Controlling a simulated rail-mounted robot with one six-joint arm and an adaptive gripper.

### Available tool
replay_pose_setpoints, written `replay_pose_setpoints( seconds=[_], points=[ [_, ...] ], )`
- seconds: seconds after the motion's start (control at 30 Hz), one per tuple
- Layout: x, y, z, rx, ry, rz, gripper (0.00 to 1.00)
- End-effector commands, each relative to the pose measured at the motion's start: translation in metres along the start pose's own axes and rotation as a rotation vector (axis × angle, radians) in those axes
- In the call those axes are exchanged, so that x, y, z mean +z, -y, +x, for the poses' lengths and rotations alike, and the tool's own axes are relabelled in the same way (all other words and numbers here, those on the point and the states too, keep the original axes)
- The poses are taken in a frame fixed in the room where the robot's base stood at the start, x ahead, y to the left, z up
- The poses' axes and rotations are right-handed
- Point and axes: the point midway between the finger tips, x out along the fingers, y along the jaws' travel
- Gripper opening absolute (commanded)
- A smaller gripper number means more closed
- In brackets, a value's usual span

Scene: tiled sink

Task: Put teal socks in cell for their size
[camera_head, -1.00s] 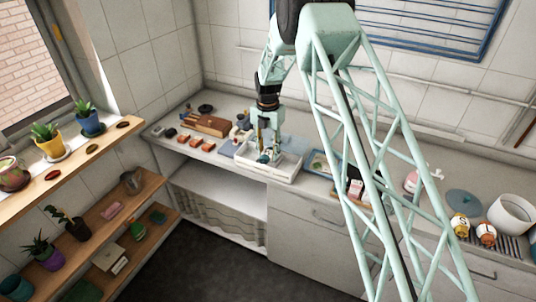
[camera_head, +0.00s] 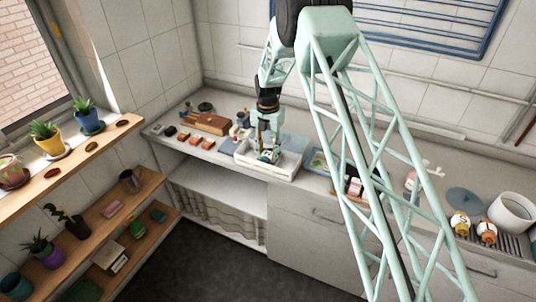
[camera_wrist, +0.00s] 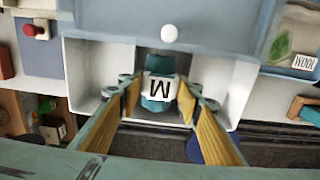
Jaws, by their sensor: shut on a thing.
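A rolled teal sock bundle (camera_wrist: 157,104) with a white tag reading as an upside-down M is between my fingers in the wrist view. My gripper (camera_wrist: 158,98) is shut on it, with its yellow-brown pads on either side. A white divided tray (camera_wrist: 86,70) lies below and around the bundle, with pale cell walls to the left and right. In the head view my gripper (camera_head: 267,157) is down at the white tray (camera_head: 250,164). The arm partly hides the cells, and I cannot read any size marks on them.
A grey-blue panel with a white knob (camera_wrist: 169,33) covers the tray's far side. A bin tagged WOOL (camera_wrist: 304,62) lies right. Small orange-brown items (camera_head: 195,139) and a wooden box (camera_head: 209,124) stand left.

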Motion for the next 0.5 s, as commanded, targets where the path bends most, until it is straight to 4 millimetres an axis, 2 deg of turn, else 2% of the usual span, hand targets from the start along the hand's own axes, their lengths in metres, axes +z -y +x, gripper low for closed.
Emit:
replay_pose_setpoints(
  seconds=[0.27,0.3,0.43,0.5],
  points=[
    [0.0001,-0.0001,0.0028,0.0,0.0,0.0,0.21],
    [0.0,0.0,0.0028,0.0,0.0,0.0,0.34],
    [0.0,0.0,0.0027,0.0,0.0,0.0,0.45],
    [0.0001,-0.0001,0.0026,0.0,0.0,0.0,0.45]
  ],
)
